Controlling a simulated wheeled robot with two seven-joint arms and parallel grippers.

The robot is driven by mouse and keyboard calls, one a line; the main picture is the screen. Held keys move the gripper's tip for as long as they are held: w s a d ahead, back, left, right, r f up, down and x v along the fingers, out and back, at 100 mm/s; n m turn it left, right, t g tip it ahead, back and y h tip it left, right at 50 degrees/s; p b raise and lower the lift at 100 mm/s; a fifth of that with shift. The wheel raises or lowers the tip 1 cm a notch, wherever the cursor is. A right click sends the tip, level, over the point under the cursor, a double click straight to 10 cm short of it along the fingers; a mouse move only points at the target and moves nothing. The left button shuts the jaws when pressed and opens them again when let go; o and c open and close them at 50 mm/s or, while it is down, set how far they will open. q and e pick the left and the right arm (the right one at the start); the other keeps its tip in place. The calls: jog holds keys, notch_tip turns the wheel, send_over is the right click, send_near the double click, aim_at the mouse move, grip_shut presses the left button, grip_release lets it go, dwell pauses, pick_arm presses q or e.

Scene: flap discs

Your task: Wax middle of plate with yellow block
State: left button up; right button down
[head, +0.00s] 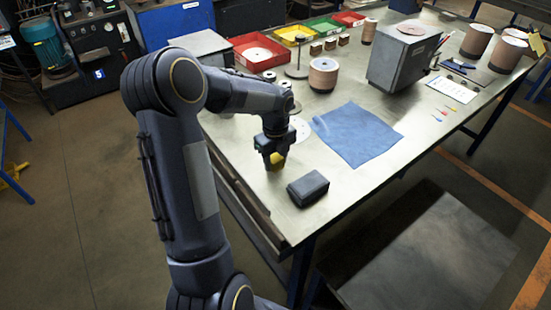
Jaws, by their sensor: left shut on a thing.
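My left gripper (273,160) is low over the near left part of the metal table (365,190), shut on a yellow block (276,161). The fingers hide much of the block, and I cannot tell whether it touches the surface. I cannot tell whether this disc or the bare metal top is the plate. My right gripper is not in view.
A dark grey block (308,188) sits right of the gripper near the table's front edge. A blue cloth (357,134) lies beyond it. A grey box (402,59), stacked brown discs (323,74) and a red bin (259,53) stand farther back.

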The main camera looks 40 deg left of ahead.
aim_at(276, 158)
pick_arm(q)
jog(key=shift+f+b, duration=0.35)
jog(key=shift+f, duration=0.25)
jog(key=o, duration=0.6)
jog(key=shift+c, duration=0.2)
jog(key=shift+r, duration=0.2)
jog(key=shift+r+p, duration=0.4)
jog(key=shift+p, duration=0.2)
jog(key=shift+c, duration=0.5)
jog(key=c, duration=0.7)
jog(key=shift+o, duration=0.2)
jog(key=shift+r+p, duration=2.95)
jog(key=shift+r, duration=0.55)
